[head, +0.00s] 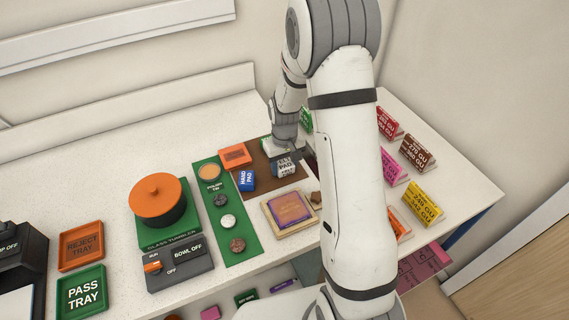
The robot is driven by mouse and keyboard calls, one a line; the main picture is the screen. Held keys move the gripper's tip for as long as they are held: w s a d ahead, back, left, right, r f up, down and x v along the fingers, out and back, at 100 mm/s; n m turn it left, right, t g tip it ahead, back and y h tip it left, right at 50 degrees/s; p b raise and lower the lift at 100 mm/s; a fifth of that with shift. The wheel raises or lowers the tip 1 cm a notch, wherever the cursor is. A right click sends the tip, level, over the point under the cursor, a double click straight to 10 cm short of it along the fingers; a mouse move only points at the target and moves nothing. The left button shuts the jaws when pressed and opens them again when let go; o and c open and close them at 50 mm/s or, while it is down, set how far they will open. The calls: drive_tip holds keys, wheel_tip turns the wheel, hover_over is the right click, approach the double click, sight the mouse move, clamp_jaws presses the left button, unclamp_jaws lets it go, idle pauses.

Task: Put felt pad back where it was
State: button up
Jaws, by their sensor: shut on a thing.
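My gripper (283,153) is over the brown mat (262,186) at the back of the bench, pointing down. It is shut on a dark grey block with white lettering (285,168), which looks like the felt pad; the lettering is too small to read surely. The block is at or just above the mat; I cannot tell whether it touches. A blue hand pad (246,181) lies on the mat to the left of it. My arm hides part of the bench to the right.
A green mat (235,258) with a polish tin (209,172) and several round pieces lies left. An orange block (235,156) is behind. A purple piece (287,209) sits on a wooden tray (284,234) in front. A green-based tumbler with orange lid (155,192) stands further left.

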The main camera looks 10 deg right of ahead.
sight(284, 164)
drive_tip(key=shift+f, duration=0.2)
drive_tip(key=o, duration=0.9)
drive_tip(key=shift+o, duration=0.2)
drive_tip(key=shift+r, duration=0.2)
wheel_tip(284, 164, up, 12)
drive_tip(key=b, duration=0.2)
drive_tip(key=s+r+m+t, duration=0.1)
drive_tip(key=s+r, duration=0.4)
drive_tip(key=s, duration=0.6)
drive_tip(key=s+r+m+t, duration=0.1)
drive_tip(key=s+r, duration=0.4)
drive_tip(key=s, duration=0.7)
drive_tip(key=shift+r+t, duration=0.25)
drive_tip(key=shift+t, duration=0.45)
drive_tip(key=shift+s, duration=0.1)
